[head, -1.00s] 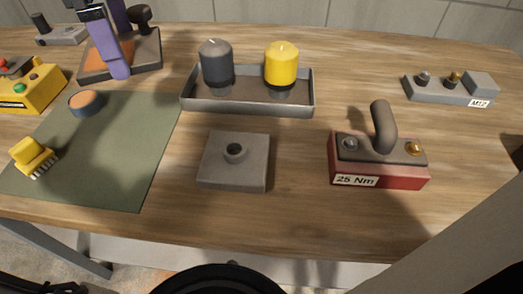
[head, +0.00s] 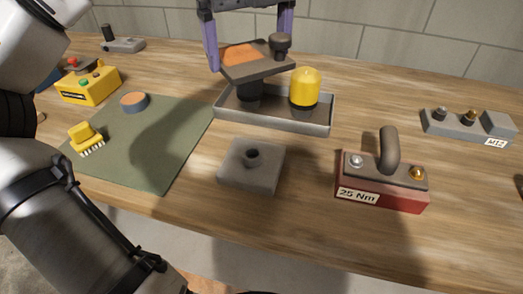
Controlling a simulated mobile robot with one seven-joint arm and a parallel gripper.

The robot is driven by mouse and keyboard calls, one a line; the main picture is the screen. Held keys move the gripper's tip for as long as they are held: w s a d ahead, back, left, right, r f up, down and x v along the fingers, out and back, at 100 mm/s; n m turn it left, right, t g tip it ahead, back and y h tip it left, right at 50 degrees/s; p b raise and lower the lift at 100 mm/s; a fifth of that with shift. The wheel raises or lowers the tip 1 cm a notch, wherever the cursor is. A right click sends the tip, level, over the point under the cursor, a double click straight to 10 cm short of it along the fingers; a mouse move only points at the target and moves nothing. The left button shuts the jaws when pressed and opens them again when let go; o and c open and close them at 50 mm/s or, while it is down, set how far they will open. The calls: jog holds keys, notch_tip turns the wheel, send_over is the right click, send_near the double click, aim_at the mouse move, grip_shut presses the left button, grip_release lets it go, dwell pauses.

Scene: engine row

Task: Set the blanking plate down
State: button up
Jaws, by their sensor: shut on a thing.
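The blanking plate (head: 258,69) is a dark square plate with an orange patch and a dark knob on top. It is at the top middle of the head view, tilted in the picture. My gripper (head: 249,52), with two purple fingers, is shut on it, one finger at its left side and one at its back right. The plate is held up above the grey tray (head: 291,123) and hides the top of the dark cylinder there. Whether it touches that cylinder I cannot tell.
A yellow cylinder (head: 305,89) stands in the tray, right of the plate. In front are a grey block with a hole (head: 250,172) and a red 25 Nm box with a handle (head: 384,190). A green mat (head: 160,165) with a yellow brush (head: 84,137) is left.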

notch_tip(320, 180, down, 19)
jog(key=shift+f+b, duration=0.1)
jog(key=shift+b, duration=1.05)
jog(key=shift+f, duration=0.2)
jog(key=o, duration=1.2)
jog(key=shift+o, duration=0.2)
notch_tip(320, 180, up, 12)
jog(key=shift+r+p, duration=0.2)
jog(key=shift+p, duration=0.15)
